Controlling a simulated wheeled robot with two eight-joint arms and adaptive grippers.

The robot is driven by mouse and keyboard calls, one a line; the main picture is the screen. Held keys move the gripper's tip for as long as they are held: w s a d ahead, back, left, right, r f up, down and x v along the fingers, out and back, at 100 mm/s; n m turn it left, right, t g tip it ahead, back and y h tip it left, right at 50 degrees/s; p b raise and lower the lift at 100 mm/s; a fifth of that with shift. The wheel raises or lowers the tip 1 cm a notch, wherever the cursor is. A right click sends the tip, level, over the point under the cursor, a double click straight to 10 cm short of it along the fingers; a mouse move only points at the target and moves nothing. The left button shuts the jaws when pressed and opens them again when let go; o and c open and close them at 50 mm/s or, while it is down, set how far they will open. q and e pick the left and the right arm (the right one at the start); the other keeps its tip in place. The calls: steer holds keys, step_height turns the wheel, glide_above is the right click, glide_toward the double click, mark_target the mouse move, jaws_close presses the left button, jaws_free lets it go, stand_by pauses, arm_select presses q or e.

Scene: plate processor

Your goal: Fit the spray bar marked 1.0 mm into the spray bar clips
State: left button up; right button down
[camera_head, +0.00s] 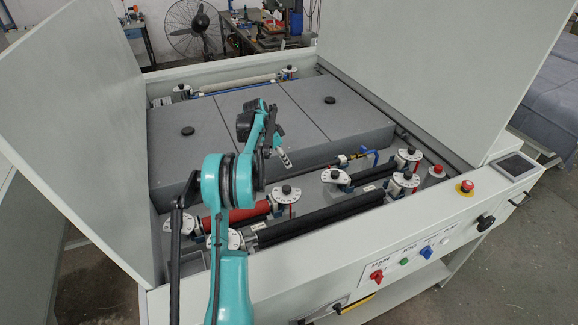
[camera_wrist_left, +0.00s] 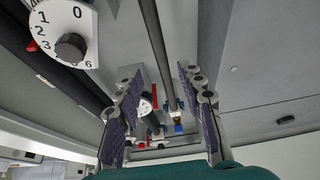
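My left gripper (camera_head: 284,160) is over the machine bed, just in front of the grey covers. In the left wrist view its two fingers (camera_wrist_left: 160,85) are apart with nothing gripped. A thin dark bar (camera_wrist_left: 154,35) runs through the picture between the fingers, below them; I cannot tell whether it is a spray bar. A small blue and yellow fitting (camera_wrist_left: 178,122) shows further along that line. In the head view, a blue pipe with a yellow fitting (camera_head: 353,156) is right of the gripper. No 1.0 mm mark is readable, and I cannot make out the clips. My right gripper is not in view.
Black rollers (camera_head: 330,216) and a red roller (camera_head: 250,214) with white numbered dials (camera_head: 404,181) lie in front. Grey covers (camera_head: 340,115) fill the back. Raised white lids (camera_head: 75,120) stand at both sides. A red stop button (camera_head: 466,186) is on the right edge.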

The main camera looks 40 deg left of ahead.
arm_select(q)
steer(key=s+d+r+n+y, duration=0.1)
steer(key=s+d+r, duration=0.2)
steer(key=d+r, duration=0.35)
steer(key=s+d+r+n, duration=0.1)
steer(key=s+d+r, duration=0.15)
steer(key=d, duration=0.65)
steer(key=s+d+r+y, duration=0.1)
steer(key=s+d+r, duration=0.1)
steer(key=d+r, duration=0.4)
steer(key=s+d+f+n+t, duration=0.1)
steer(key=s+d+f, duration=0.2)
steer(key=s+d, duration=0.6)
steer(key=s+d+f+n+t, duration=0.2)
steer(key=s+d+f, duration=0.2)
steer(key=s+d, duration=0.5)
steer(key=s, duration=0.2)
steer(key=shift+s+f, duration=0.2)
steer(key=shift+s, duration=0.2)
steer(key=shift+d, duration=0.1)
